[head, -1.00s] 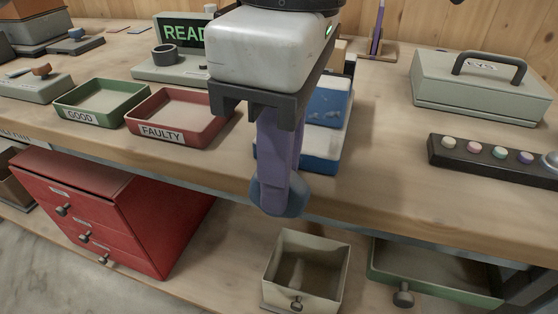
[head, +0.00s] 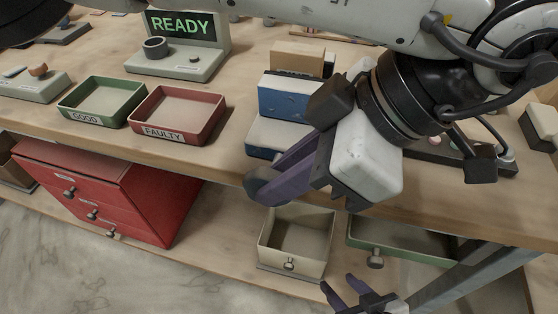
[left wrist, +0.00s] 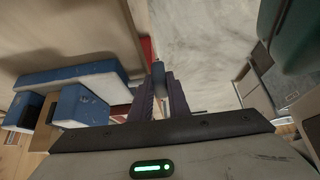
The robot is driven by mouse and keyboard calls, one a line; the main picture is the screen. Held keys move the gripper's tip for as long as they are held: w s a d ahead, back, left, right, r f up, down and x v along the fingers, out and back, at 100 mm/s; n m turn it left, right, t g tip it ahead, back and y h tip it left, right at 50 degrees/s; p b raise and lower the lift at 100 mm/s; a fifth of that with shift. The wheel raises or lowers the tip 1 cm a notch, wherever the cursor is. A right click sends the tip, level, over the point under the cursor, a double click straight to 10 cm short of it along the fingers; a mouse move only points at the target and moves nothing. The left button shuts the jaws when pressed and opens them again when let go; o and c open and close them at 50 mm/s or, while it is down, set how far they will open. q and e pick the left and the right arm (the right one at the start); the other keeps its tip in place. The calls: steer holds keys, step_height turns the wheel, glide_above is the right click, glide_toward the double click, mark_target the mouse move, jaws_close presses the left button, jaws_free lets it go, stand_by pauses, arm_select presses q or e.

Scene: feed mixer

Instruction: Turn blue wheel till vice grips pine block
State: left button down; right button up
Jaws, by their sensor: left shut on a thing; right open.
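The blue vice (head: 284,97) stands at the bench's front edge, with its blue base under it. A tan pine block (head: 298,55) sits at its jaws, behind the blue front jaw. I cannot tell whether both jaws touch it. The dark blue wheel (head: 258,186) is at the vice's front, mostly covered by my fingers. My left gripper (head: 268,180) comes from the right, tilted, with its purple fingers shut on the wheel. In the left wrist view the wheel (left wrist: 157,74) shows between the fingertips. My right gripper (head: 350,296) is open and empty, low at the bottom edge.
A green GOOD tray (head: 141,101) and a red FAULTY tray (head: 219,118) lie left of the vice. A READY display (head: 182,26) stands behind them. Below are a red drawer cabinet (head: 150,205), an open beige bin (head: 325,245) and a green drawer (head: 420,252).

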stand_by(0.4)
arm_select(q)
steer(key=c, duration=1.7)
jaws_free()
step_height(320, 180, up, 9)
steer(key=p, duration=0.2)
steer(key=shift+p, duration=0.35)
steer(key=shift+r, duration=0.55)
